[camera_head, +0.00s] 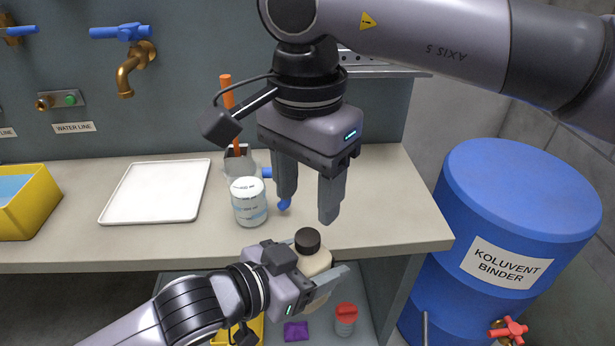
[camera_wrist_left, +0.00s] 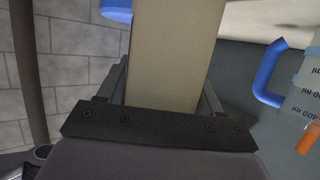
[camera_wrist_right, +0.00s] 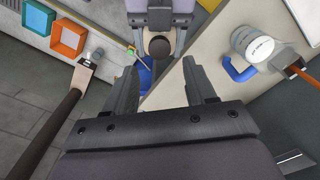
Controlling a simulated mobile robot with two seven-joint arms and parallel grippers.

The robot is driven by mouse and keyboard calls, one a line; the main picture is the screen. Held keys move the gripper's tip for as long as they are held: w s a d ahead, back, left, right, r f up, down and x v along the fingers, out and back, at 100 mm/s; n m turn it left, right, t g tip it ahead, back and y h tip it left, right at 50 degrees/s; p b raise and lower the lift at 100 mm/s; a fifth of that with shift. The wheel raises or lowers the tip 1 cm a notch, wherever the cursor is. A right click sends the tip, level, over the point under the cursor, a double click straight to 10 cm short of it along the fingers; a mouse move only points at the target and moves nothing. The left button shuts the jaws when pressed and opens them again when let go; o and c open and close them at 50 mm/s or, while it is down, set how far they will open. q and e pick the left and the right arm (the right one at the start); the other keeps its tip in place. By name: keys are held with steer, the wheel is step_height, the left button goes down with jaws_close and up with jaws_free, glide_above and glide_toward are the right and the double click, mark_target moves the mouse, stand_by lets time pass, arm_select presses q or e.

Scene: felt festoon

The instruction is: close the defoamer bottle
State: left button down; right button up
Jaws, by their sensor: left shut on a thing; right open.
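The defoamer bottle, beige (camera_head: 316,262), is held by my left gripper (camera_head: 322,284) in front of the bench's front edge. A dark cap (camera_head: 307,240) sits on its top; I cannot tell how tight it is. The bottle's pale side (camera_wrist_left: 175,55) fills the space between the fingers in the left wrist view. My right gripper (camera_head: 307,203) is open and empty, pointing down just above the cap. In the right wrist view the cap (camera_wrist_right: 160,47) shows ahead of the open fingers, with my left gripper behind it. The bottle's label is not visible.
On the bench (camera_head: 390,215) stand a white container (camera_head: 248,203) close to the right gripper, a white tray (camera_head: 155,190) and a yellow bin (camera_head: 40,212). A blue drum (camera_head: 510,215) stands at right. A red-capped bottle (camera_head: 346,322) and a purple item (camera_head: 296,332) are below.

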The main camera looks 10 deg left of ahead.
mark_target(308, 236)
step_height(308, 236, down, 7)
steer(key=shift+r, duration=0.1)
stand_by(0.4)
jaws_close()
steer(key=m, duration=0.6)
steer(key=shift+m, duration=0.3)
steer(key=shift+o, duration=0.4)
jaws_free()
steer(key=shift+r, duration=0.1)
